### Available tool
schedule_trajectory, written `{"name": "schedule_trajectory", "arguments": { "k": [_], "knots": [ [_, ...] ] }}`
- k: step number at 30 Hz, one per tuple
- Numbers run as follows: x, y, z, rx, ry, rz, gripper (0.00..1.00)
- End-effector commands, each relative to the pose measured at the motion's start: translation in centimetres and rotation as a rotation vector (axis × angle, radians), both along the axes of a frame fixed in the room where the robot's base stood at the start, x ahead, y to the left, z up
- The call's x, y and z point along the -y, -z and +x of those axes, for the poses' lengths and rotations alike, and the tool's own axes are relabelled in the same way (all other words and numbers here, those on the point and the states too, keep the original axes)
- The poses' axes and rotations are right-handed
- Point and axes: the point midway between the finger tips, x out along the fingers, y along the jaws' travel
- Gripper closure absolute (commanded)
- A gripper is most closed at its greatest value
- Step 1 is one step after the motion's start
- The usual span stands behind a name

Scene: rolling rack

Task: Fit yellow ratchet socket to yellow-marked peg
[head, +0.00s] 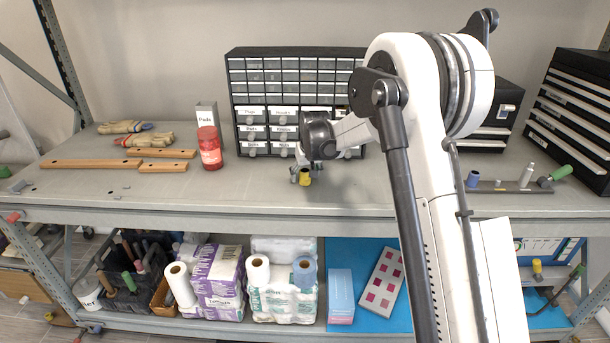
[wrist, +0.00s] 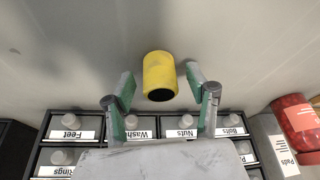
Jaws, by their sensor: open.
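The yellow ratchet socket (head: 305,181) is on the grey upper shelf, in front of the drawer cabinet. In the wrist view the socket (wrist: 160,70) is a yellow cylinder with a dark opening at its near end. My gripper (head: 300,175) is low over the shelf at the socket. Its two green-padded fingers are apart, one on each side of the socket, with visible gaps to both. A grey holder strip (head: 500,187) at the right carries a blue socket (head: 473,180) and a pale upright piece (head: 526,176). I cannot make out a yellow-marked peg.
The labelled drawer cabinet (head: 240,76) stands close behind my gripper. A red jar (head: 209,150), wooden bars (head: 95,163) and gloves (head: 140,138) are to the left. A black drawer unit (head: 570,125) is at the far right. The shelf front is largely clear.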

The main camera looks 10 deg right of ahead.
Motion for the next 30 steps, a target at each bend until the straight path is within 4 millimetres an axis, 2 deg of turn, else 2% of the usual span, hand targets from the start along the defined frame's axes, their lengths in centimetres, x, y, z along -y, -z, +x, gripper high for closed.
{"name": "schedule_trajectory", "arguments": {
  "k": [4, 15, 25, 30],
  "knots": [
    [0.0, 0.0, 0.0, 0.0, 0.0, 0.0, 0.49],
    [0.0, 0.0, 0.0, 0.0, 0.0, 0.0, 0.98],
    [0.0, -0.3, 0.0, 0.0, 0.0, 0.0, 0.99],
    [0.0, -1.7, 0.0, 0.0, 0.0, 0.0, 0.99]
  ]
}}
